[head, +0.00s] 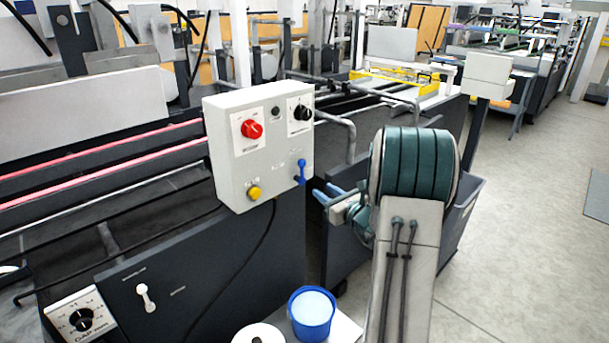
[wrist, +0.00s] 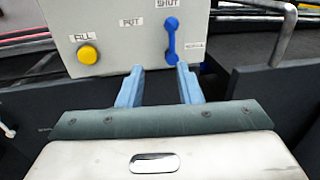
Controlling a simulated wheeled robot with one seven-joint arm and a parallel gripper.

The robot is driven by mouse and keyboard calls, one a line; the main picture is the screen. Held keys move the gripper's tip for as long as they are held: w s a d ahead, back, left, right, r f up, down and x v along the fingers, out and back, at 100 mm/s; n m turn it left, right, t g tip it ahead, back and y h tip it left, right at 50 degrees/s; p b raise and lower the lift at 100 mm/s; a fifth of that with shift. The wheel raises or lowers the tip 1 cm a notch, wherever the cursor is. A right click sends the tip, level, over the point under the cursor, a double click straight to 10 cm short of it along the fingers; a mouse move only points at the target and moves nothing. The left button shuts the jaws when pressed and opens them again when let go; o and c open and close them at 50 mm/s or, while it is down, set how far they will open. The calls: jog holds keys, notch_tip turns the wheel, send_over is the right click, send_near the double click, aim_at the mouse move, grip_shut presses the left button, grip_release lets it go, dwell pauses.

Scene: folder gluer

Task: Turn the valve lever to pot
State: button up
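The blue valve lever (head: 301,173) is on the lower right of the front of the pale grey control box (head: 228,160). In the wrist view the lever (wrist: 171,40) stands upright, with the label SHUT above it, POT to its left and another small label to its right. My gripper (head: 326,193) is just to the right of and below the lever in the head view. In the wrist view my gripper (wrist: 160,70) is open and empty, its two blue fingers pointing at the box below the lever. I cannot tell whether they touch anything.
The box also carries a red knob (head: 251,129), a black knob (head: 302,112) and a yellow button (head: 254,192), labelled FILL. A white lever (head: 146,297) is on the dark panel below. A blue bucket (head: 311,315) stands at the bottom.

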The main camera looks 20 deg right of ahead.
aim_at(305, 180)
jog(key=shift+m+h, duration=0.3)
jog(key=shift+m, duration=0.1)
jog(key=w, duration=0.4)
jog(key=w+p, duration=0.1)
jog(key=w, duration=0.4)
jog(key=w+p, duration=0.1)
jog(key=w, duration=0.3)
jog(key=shift+w+a+f, duration=0.2)
jog(key=shift+w+a, duration=0.15)
jog(key=shift+w, duration=0.05)
jog(key=shift+c, duration=0.3)
grip_shut()
